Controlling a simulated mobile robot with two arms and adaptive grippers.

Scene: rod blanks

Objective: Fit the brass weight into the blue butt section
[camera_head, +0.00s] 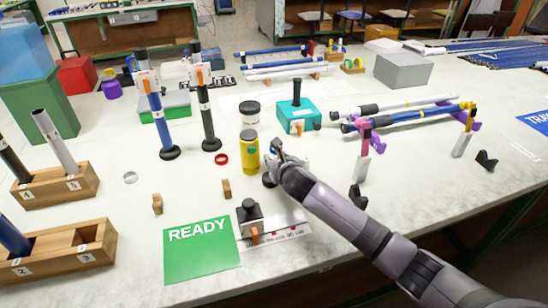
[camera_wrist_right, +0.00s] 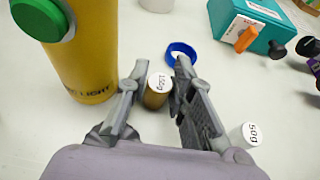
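My right gripper (camera_head: 279,151) is low over the table, just right of the yellow bottle. In the right wrist view its two fingers (camera_wrist_right: 160,68) are apart, on either side of a small upright brass weight (camera_wrist_right: 156,97) with a white labelled top. Gaps show beside the weight, so it does not look gripped. Blue tubes show in several places: one in the front wooden rack (camera_head: 12,236), one upright (camera_head: 155,115), and one lying on supports at right (camera_head: 405,119). I cannot tell which is the butt section. My left gripper is out of view.
The yellow bottle (camera_wrist_right: 88,50) stands close left of the gripper. A white 50g weight (camera_wrist_right: 243,136) and a blue ring (camera_wrist_right: 181,50) are near the fingers. The teal box (camera_head: 297,115) is behind. A green READY mat (camera_head: 201,250) lies at front.

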